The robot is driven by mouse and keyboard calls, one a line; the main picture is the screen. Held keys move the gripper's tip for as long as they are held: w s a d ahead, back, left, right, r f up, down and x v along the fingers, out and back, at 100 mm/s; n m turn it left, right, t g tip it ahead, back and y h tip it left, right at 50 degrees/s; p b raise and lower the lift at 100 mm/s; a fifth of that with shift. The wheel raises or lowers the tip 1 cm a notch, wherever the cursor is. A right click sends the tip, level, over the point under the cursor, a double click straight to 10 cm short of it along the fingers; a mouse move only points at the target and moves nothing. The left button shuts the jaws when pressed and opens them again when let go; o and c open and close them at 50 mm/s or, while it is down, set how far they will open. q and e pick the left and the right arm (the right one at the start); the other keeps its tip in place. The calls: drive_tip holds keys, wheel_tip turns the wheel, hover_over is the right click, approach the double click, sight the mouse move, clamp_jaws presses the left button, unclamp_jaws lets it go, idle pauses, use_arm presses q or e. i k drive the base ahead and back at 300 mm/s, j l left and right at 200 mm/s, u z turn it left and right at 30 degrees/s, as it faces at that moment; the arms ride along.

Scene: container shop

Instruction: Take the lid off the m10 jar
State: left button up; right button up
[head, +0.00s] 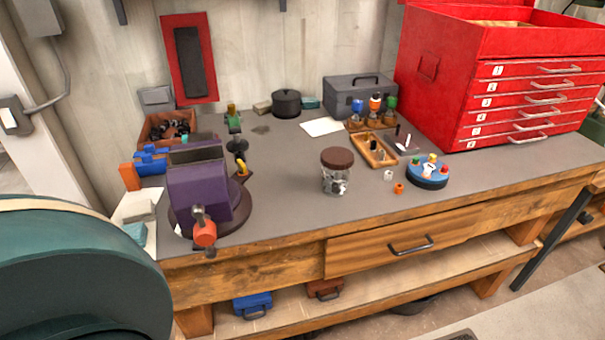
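A clear jar (335,182) with metallic-looking pieces inside stands upright on the grey bench top, near the middle of the head view. A brown round lid (337,157) sits on top of the jar. Any m10 label on it is too small to read. No other jar of this kind shows on the bench. Neither of my grippers is in view.
A purple vise (197,190) stands left of the jar on the bench (285,205). Right of the jar are a wooden tray (360,150), a blue round holder (428,178) and small loose parts. A red tool chest (430,100) stands back right. The bench between vise and jar is clear.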

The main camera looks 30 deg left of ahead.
sight(335, 184)
drive_tip(key=i+l+u, duration=0.1)
drive_tip(key=l+u, duration=0.4)
drive_tip(key=u, duration=0.25)
drive_tip(key=l+u, duration=0.35)
drive_tip(key=i, duration=0.05)
